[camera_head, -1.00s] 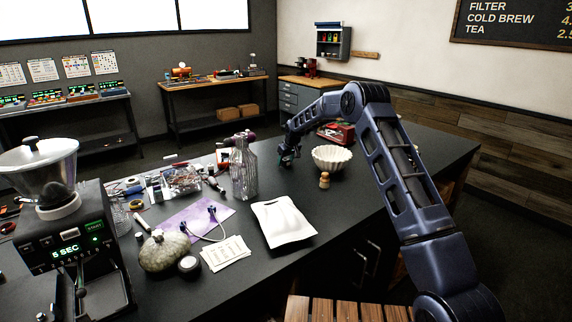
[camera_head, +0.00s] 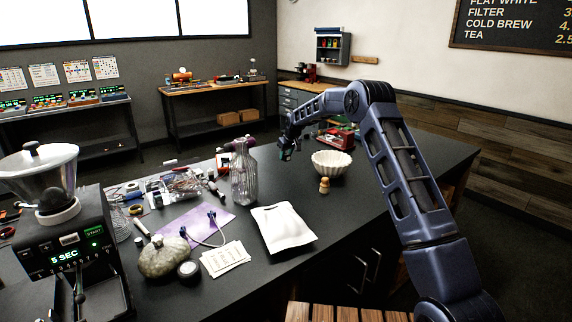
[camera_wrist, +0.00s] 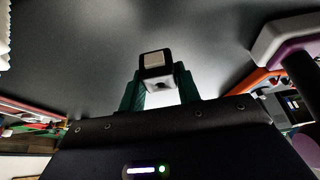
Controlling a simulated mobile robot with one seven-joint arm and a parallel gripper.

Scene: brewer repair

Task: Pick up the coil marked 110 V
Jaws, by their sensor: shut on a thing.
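My gripper (camera_head: 286,152) is above the far part of the dark counter, left of the white fluted bowl. In the wrist view, its green fingertips (camera_wrist: 159,88) are shut on a small block-shaped coil (camera_wrist: 153,60), black with a pale square face. I cannot read any marking on it, so I cannot tell its voltage. The coil's sides are partly hidden by the fingers. In the head view the held piece is too small to make out clearly.
A white fluted bowl (camera_head: 332,163) and a small wooden figure (camera_head: 324,185) stand right of my gripper. A glass bottle (camera_head: 244,175) stands to the left. A red toolbox (camera_head: 338,138) sits behind.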

